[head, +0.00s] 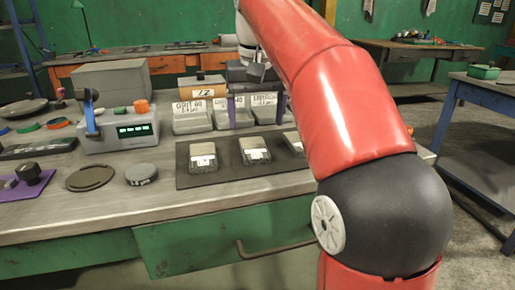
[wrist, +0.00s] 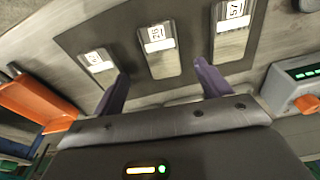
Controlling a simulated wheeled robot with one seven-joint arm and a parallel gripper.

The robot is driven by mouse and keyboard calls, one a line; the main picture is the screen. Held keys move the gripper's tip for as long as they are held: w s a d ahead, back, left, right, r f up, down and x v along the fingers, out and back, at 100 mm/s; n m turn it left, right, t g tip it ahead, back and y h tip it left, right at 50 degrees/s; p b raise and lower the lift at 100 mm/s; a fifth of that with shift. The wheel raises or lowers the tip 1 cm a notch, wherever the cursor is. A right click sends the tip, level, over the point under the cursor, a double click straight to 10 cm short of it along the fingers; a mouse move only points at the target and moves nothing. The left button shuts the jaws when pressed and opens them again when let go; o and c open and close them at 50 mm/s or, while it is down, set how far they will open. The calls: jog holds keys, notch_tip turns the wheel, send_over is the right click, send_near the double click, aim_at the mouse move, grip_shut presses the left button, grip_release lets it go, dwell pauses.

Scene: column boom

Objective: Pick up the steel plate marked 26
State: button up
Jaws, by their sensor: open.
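Three small steel plates with white labels lie in a row on a dark mat (head: 225,172). In the wrist view, the middle plate (wrist: 163,63) has a label that seems to read 26, though it is small and turned. The right plate (wrist: 231,44) seems to read 57; the label of the left plate (wrist: 98,63) is unclear. In the head view the middle plate (head: 256,151) lies between the others. My gripper (head: 256,108) is open and empty above and behind the mat. In the wrist view its purple fingers (wrist: 160,70) are on either side of the middle plate's line, apart from it.
Grey bins (head: 192,122) with labels stand behind the mat, near my gripper. A grey device (head: 125,132) with a green display and a blue lever is at left. Round discs (head: 90,178) lie left of the mat. The bench's front strip is clear. My red arm covers the right side.

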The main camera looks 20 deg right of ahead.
aim_at(254, 147)
jog(key=f, duration=0.2)
jog(key=f+b, duration=0.1)
jog(key=f, duration=0.1)
jog(key=w+f, duration=0.1)
jog(key=f, duration=0.1)
jog(key=shift+w+a+f, duration=0.1)
jog(key=shift+f, duration=0.2)
jog(key=shift+r, duration=0.1)
jog(key=c, duration=1.5)
jog(key=shift+c, duration=0.2)
jog(key=shift+r, duration=0.1)
